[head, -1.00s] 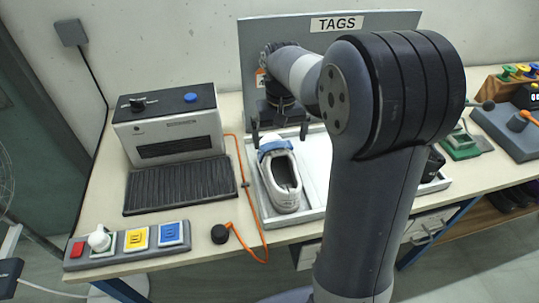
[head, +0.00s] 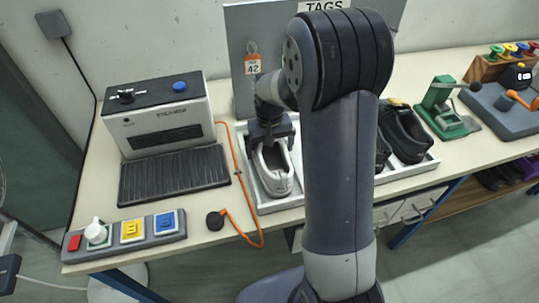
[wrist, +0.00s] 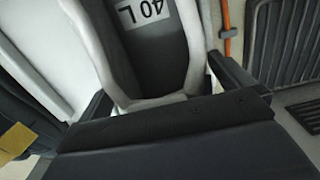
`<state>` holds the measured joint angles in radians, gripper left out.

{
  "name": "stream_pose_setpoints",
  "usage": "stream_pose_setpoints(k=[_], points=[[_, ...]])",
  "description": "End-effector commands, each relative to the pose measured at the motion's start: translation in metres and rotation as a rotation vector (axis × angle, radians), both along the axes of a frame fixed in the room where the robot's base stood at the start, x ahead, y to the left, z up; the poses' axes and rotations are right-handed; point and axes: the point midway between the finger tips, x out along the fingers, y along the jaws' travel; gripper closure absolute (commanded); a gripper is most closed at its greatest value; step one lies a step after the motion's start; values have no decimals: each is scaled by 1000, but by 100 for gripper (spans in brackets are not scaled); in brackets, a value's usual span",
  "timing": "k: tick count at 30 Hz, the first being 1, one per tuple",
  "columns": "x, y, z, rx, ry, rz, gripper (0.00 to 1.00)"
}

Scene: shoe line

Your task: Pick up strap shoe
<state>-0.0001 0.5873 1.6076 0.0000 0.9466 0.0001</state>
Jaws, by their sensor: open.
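The strap shoe (head: 275,182), light grey-white, lies in the left part of a shallow tray on the bench. In the wrist view, the shoe (wrist: 180,92) shows between the fingers of my gripper (wrist: 168,88), with an insole marked "40 L". I see no grip on it; whether the fingers touch its sides I cannot tell.
The tray (head: 283,206) also holds dark shoes (head: 404,135) to the right, partly behind my arm. A heater-like machine (head: 160,118) with a ribbed mat stands left, an orange cable (head: 236,165) beside the tray. A TAGS panel (head: 240,60) stands behind.

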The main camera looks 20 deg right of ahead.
Motion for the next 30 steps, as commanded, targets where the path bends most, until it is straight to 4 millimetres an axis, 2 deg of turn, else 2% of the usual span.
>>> stream_pose_setpoints(k=[5,23,30], points=[[0,0,0,0,0,0,0],[0,0,0,0,0,0,48],[0,0,2,0,-2,0,49]])
